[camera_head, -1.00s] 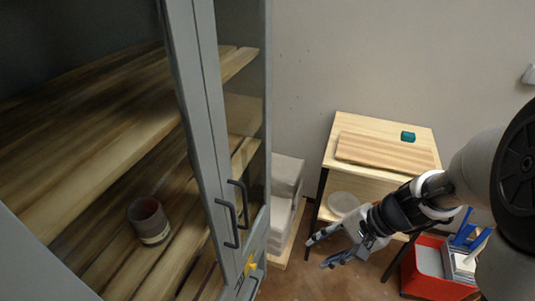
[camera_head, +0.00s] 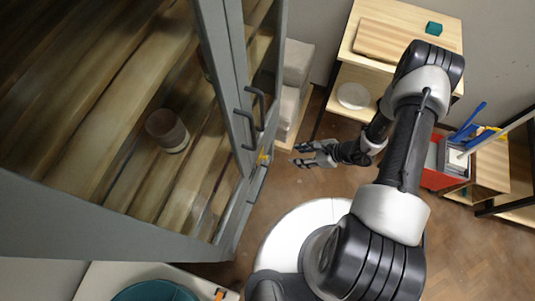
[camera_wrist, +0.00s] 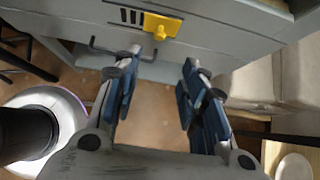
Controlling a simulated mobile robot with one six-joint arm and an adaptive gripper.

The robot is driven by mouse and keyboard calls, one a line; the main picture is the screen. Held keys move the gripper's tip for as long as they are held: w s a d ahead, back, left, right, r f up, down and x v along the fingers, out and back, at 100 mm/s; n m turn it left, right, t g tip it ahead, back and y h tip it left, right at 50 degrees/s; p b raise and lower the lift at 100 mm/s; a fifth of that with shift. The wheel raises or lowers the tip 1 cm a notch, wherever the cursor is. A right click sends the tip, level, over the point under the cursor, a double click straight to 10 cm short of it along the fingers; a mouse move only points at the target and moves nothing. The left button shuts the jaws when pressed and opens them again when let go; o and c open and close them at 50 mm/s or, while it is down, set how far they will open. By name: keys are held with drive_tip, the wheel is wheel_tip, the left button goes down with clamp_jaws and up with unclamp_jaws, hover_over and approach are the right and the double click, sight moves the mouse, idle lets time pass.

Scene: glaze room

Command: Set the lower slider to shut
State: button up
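The yellow slider (camera_wrist: 165,27) sits on the grey cabinet's front, at the right end of a row of dark vent slots (camera_wrist: 128,16) in the wrist view. In the head view it is a small yellow spot (camera_head: 264,157) low on the cabinet front, below the door handles. Whether it is the lower of several cannot be told. My gripper (camera_wrist: 160,64) is open and empty, its fingers spread apart below the slider in the picture. In the head view my gripper (camera_head: 301,155) is just right of the cabinet front, apart from the slider.
The grey cabinet (camera_head: 232,75) has dark bar handles (camera_head: 246,130) and a cup (camera_head: 167,131) inside. A dark handle (camera_wrist: 112,50) lies near the left fingertip. White blocks (camera_head: 293,80), a wooden table (camera_head: 405,35) and a red crate (camera_head: 432,179) stand right. Floor before the cabinet is open.

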sight(263, 157)
drive_tip(key=b+x, duration=0.2)
drive_tip(key=x, duration=1.4)
drive_tip(key=shift+a+f, duration=0.15)
drive_tip(key=shift+a, duration=0.1)
clamp_jaws()
